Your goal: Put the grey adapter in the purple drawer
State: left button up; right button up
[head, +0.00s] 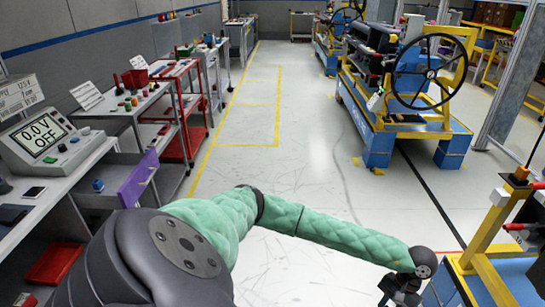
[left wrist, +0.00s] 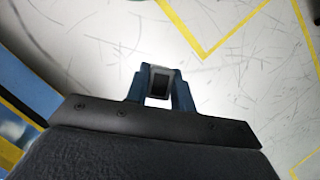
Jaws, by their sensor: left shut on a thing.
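My left gripper (left wrist: 160,84) is shut on a small grey piece with a dark face, the grey adapter (left wrist: 160,72), seen between the blue fingers in the left wrist view. In the head view my left arm reaches across to the lower right, and its gripper (head: 396,296) hangs by the bottom edge. The adapter cannot be made out there. The purple drawer (head: 138,179) is under the left workbench, pulled out into the room, far left of the gripper. A small blue item (head: 98,185) lies in it. My right gripper is out of view.
A yellow and blue frame (head: 490,255) stands right beside the left gripper. A red cart (head: 185,115) stands beyond the drawer. Open floor (head: 300,165) lies between the bench and the machines.

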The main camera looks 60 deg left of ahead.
aim_at(118, 185)
jog(key=i+j+u, duration=0.2)
jog(key=u, duration=1.55)
jog(key=i+l+u, duration=0.1)
jog(key=u, duration=0.3)
jog(key=i+l+u, duration=0.25)
jog(key=u, duration=0.2)
jog(key=i+l+u, duration=0.2)
jog(key=u, duration=0.2)
jog(key=i+l+u, duration=0.1)
jog(key=l+u, duration=0.3)
jog(key=i+l, duration=0.1)
jog(key=l, duration=0.3)
jog(key=i+l+u, duration=0.15)
jog(key=l, duration=0.65)
jog(key=i+l+u, duration=0.15)
jog(key=l, duration=0.25)
